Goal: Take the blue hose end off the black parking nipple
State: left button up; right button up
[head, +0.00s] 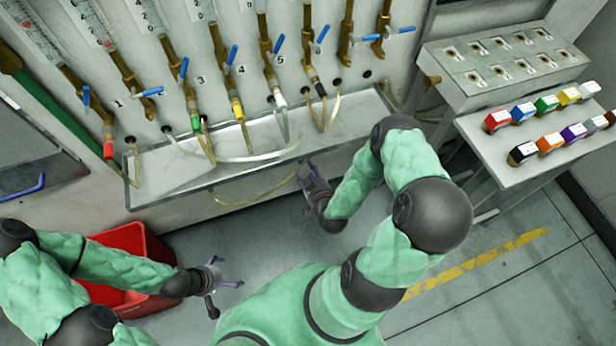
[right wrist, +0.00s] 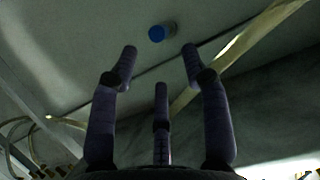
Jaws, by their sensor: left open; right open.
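In the right wrist view a short cylinder with a blue round face (right wrist: 157,34) stands out from a grey surface, just beyond the fingertips. It may be the blue hose end; I cannot tell for sure. No black nipple can be made out beside it. My right gripper (right wrist: 160,52) is open and empty, with the blue piece framed between its fingers and apart from them. In the head view my right gripper (head: 309,178) is just below the front edge of the trough, and the blue piece is not seen there. My left gripper (head: 217,275) is open and empty, right of the red bin.
The metal trough (head: 165,184) runs under a row of valves with colour-marked hose ends. A pale loose hose (head: 250,203) hangs below it; a pale hose (right wrist: 235,50) passes close to my right fingers. The red bin (head: 130,238) stands lower left. Coloured blocks fill a rack (head: 488,150) at right.

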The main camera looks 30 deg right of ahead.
aim_at(301, 162)
jog(key=b+x, duration=0.2)
jog(key=x, duration=0.5)
jog(key=shift+w+d+f, duration=0.1)
jog(key=shift+w+f, duration=0.1)
jog(key=shift+w, duration=0.15)
grip_shut()
jog(key=shift+s, duration=0.15)
jog(key=shift+s+a, duration=0.3)
jog(key=shift+s, duration=0.8)
jog(key=shift+s+a, duration=0.25)
jog(key=shift+s, duration=0.85)
